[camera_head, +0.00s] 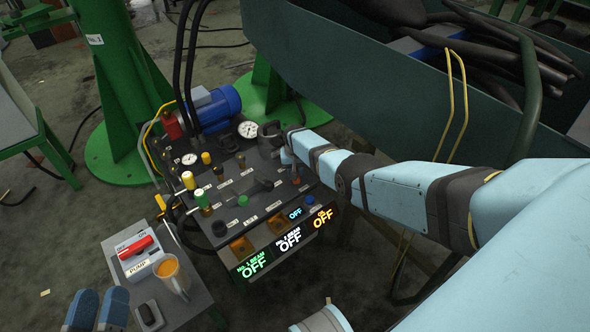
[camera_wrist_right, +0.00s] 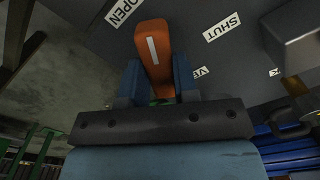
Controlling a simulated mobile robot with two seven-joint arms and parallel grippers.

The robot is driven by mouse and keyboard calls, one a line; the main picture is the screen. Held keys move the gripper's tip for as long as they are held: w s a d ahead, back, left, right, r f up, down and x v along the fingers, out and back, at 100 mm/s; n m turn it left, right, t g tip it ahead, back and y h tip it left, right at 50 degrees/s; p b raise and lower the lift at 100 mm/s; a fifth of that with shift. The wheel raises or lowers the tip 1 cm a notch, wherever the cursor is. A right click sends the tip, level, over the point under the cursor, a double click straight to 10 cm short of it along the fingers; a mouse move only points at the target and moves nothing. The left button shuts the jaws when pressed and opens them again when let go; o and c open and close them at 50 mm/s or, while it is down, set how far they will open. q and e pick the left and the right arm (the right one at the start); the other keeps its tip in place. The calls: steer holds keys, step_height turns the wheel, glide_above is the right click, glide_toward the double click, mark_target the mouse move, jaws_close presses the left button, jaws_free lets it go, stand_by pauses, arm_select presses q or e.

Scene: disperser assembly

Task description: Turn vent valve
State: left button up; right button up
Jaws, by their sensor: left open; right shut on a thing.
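The vent valve's orange handle (camera_wrist_right: 153,48) with a white stripe shows in the right wrist view, between a label reading OPEN (camera_wrist_right: 122,12) and one reading SHUT (camera_wrist_right: 221,27). The handle points up in that picture, tilted slightly left. My right gripper (camera_wrist_right: 157,78) is shut on it, one blue finger on each side. My left gripper (camera_head: 97,297) is open and empty at the bottom left.
A small table (camera_head: 190,308) at lower left holds a pump switch box (camera_head: 137,262) with a red handle, a cup of orange liquid (camera_head: 176,273) and a dark small object. Gauges, knobs and lit OFF displays (camera_head: 290,240) crowd the panel. A green trough (camera_head: 330,70) stands behind my right arm.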

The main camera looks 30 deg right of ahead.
arm_select(q)
steer(key=shift+w+r, duration=0.15)
steer(key=shift+r, duration=0.3)
arm_select(e)
steer(key=n, duration=0.5)
steer(key=shift+s+n, duration=0.1)
steer(key=shift+n, duration=0.3)
arm_select(q)
steer(key=shift+s+f, duration=0.2)
steer(key=shift+f, duration=0.05)
arm_select(e)
steer(key=shift+n, duration=0.3)
steer(key=o, duration=0.9)
arm_select(q)
steer(key=shift+r, duration=0.1)
steer(key=shift+w+r, duration=0.1)
steer(key=shift+r, duration=0.05)
